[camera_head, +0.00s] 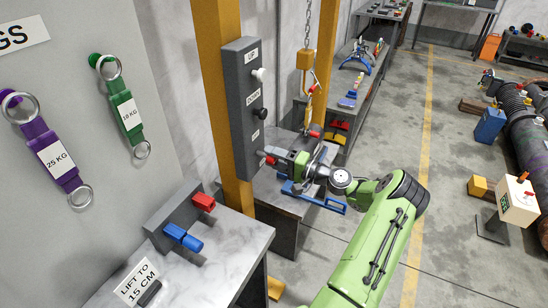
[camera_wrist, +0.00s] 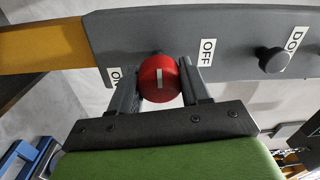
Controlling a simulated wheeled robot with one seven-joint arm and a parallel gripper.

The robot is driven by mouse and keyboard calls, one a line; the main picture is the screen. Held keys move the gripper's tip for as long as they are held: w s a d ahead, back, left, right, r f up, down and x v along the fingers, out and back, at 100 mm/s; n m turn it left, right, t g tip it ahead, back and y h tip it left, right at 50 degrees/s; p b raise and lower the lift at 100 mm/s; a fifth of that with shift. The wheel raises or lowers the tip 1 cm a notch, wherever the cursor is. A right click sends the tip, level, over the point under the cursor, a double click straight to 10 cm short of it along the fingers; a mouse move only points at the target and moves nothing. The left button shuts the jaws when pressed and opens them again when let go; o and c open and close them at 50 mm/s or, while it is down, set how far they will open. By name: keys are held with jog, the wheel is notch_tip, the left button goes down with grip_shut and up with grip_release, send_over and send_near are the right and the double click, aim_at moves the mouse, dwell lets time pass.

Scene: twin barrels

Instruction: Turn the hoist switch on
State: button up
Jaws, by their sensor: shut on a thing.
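The hoist switch is a red round knob (camera_wrist: 160,79) with a white mark, on a dark grey control box (camera_head: 239,120). The box is fixed to a yellow post. In the wrist view the knob lies between my two fingers, and the mark runs up and down the picture. An OFF label (camera_wrist: 207,52) is right of the knob. Another label (camera_wrist: 115,76), left of it, is partly hidden by a finger and seems to read ON. My gripper (camera_wrist: 158,72) is shut on the knob. In the head view it reaches the lower end of the box.
A white button (camera_head: 259,75) by the UP label and a black button (camera_head: 260,113) by DOWN are above my gripper. A yellow hoist hook (camera_head: 307,108) hangs just right of the box. A bench with red and blue holders (camera_head: 180,228) stands below left.

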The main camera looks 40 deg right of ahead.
jog(key=o, duration=1)
jog(key=shift+o, duration=0.2)
jog(key=v, duration=1.5)
jog(key=shift+s, duration=0.4)
